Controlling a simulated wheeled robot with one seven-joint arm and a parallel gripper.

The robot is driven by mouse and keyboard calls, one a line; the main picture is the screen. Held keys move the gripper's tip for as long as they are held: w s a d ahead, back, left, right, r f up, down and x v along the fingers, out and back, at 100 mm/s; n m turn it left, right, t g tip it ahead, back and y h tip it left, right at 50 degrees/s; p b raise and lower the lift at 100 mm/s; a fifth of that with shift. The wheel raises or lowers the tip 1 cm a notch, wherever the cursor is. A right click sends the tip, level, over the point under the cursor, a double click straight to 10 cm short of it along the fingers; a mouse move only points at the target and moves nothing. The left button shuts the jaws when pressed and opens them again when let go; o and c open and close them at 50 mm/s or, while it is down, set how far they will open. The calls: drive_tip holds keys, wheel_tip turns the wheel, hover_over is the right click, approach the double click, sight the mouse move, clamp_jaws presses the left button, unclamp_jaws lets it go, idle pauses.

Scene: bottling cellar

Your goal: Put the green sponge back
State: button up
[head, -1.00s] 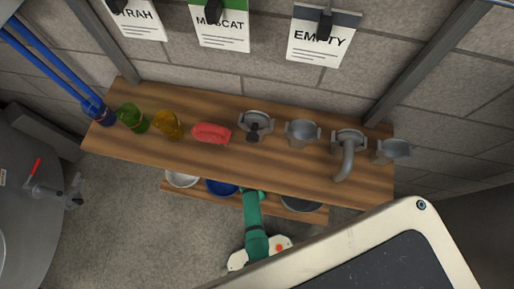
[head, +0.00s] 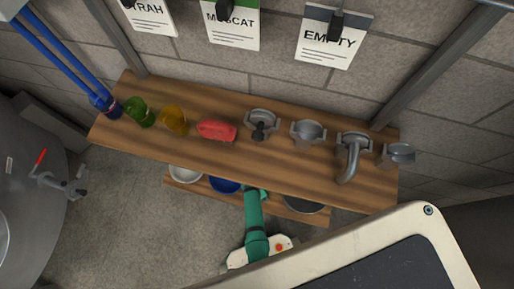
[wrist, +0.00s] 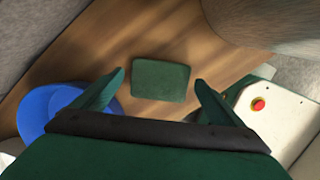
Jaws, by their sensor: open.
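The green sponge (wrist: 160,80) lies on the wooden lower shelf (wrist: 100,50) in the wrist view. It looks like a flat dark green block. My gripper (wrist: 160,77) is open, with one finger to each side of the sponge in the picture. Neither finger touches it as far as I can see. In the head view my green arm reaches to the lower shelf (head: 262,203), and the upper shelf hides the sponge and the fingertips.
A blue bowl (wrist: 42,108) is left of my gripper. The upper shelf (head: 290,176) holds a red sponge-like piece (head: 216,130), green (head: 139,112) and amber (head: 174,119) glass pieces and several metal fittings (head: 308,132). A white bowl (head: 186,174) stands at the lower shelf's left end.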

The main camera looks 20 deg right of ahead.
drive_tip(key=s+a+r+m+t, duration=0.3)
drive_tip(key=r, duration=0.5)
drive_tip(key=s+a+r+m+t, duration=0.2)
drive_tip(key=a+r+m, duration=0.15)
drive_tip(key=r, duration=0.35)
drive_tip(key=s+a+r+m+t, duration=0.2)
drive_tip(key=s+r+m+t, duration=0.15)
drive_tip(key=r, duration=0.45)
drive_tip(key=s+r+m+t, duration=0.1)
drive_tip(key=r+m+t, duration=0.1)
drive_tip(key=r, duration=0.7)
drive_tip(key=s+a+r+m+t+y, duration=0.1)
drive_tip(key=r+m, duration=0.3)
drive_tip(key=r, duration=0.5)
drive_tip(key=s+r+m+t, duration=0.2)
drive_tip(key=r+m+t, duration=0.1)
drive_tip(key=r, duration=0.7)
drive_tip(key=shift+s+a+m+y, duration=0.35)
drive_tip(key=shift+s+m+y, duration=0.05)
drive_tip(key=shift+m, duration=0.2)
drive_tip(key=shift+t, duration=0.25)
